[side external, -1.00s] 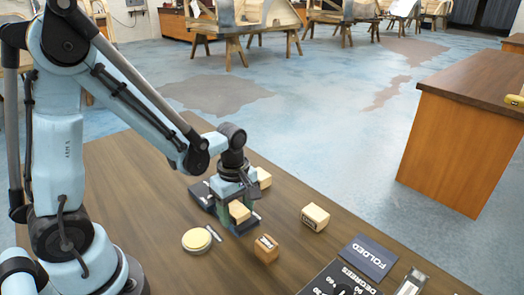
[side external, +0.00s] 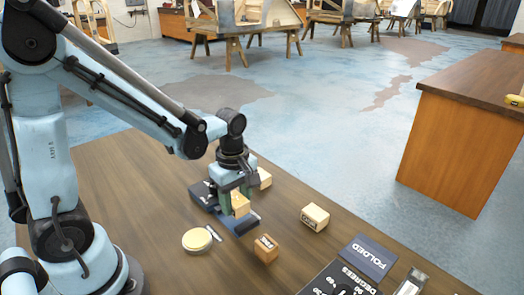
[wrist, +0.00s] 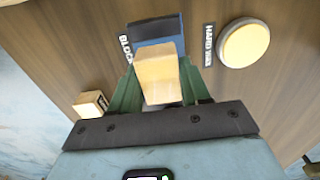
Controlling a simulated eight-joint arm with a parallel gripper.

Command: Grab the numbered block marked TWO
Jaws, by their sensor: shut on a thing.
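My gripper (side external: 236,203) is shut on a pale wooden block (side external: 241,206), seen low over a dark blue pad in the side view. In the wrist view the held block (wrist: 158,78) stands between the two green fingers of my gripper (wrist: 157,85). No number can be read on its visible faces. A pale block (side external: 314,217) with dark print on its face sits to the right. A browner block (side external: 266,248) with a light mark sits nearer the front. Another pale block (side external: 264,179) is partly hidden behind my gripper. I cannot tell which one is marked TWO.
The dark blue pad (side external: 246,226) lies under my gripper, with another dark item (side external: 202,194) to its left. A round cream disc (side external: 197,240) lies to the front left.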

